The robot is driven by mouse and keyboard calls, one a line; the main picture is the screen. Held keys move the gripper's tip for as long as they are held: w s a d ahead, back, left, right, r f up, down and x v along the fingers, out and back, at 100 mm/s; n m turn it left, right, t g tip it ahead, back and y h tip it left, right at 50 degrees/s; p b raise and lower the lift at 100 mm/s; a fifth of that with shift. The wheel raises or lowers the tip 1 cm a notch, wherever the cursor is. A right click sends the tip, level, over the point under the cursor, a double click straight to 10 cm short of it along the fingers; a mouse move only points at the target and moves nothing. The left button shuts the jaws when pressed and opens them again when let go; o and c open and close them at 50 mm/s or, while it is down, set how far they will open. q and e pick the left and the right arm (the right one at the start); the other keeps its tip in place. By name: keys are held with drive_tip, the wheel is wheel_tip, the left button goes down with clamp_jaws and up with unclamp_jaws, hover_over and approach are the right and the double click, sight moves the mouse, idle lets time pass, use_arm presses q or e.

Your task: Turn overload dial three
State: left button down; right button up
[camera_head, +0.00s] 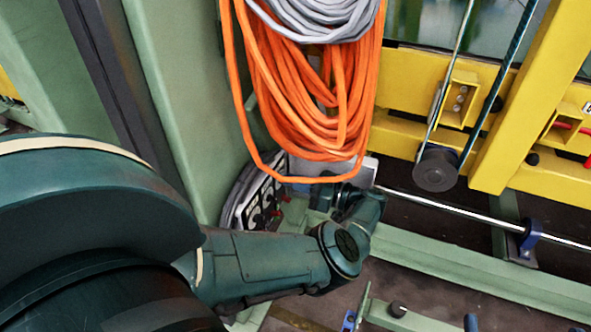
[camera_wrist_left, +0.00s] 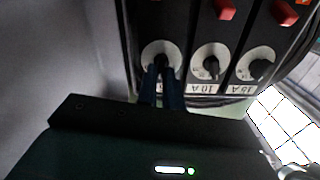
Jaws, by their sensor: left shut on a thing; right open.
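In the left wrist view a dark panel carries a row of round dials with white faces and black knobs. My left gripper (camera_wrist_left: 162,72) is shut on the knob of the leftmost dial (camera_wrist_left: 148,52) there; the fingers cover its lower part. A middle dial (camera_wrist_left: 211,62) and a right dial (camera_wrist_left: 255,66) are free, with upside-down labels below them. In the head view the panel (camera_head: 262,205) sits beside the green post, and my left arm reaches across to it; the wrist hides the fingertips. I cannot make out my right gripper in either view.
Orange cable loops (camera_head: 300,110) hang just above the panel and my left wrist. Red switches (camera_wrist_left: 284,13) stand above the dials. A green post (camera_head: 180,90) is left of the panel. A yellow frame (camera_head: 520,90) and a metal rod (camera_head: 460,212) lie to the right.

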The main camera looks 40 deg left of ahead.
use_arm(q)
drive_tip(key=shift+m, duration=0.9)
drive_tip(key=c, duration=1.5)
unclamp_jaws()
drive_tip(key=shift+c, duration=0.2)
drive_tip(key=shift+d, duration=0.15)
use_arm(e)
drive_tip(key=shift+w+d+r, duration=0.15)
drive_tip(key=shift+r, duration=0.05)
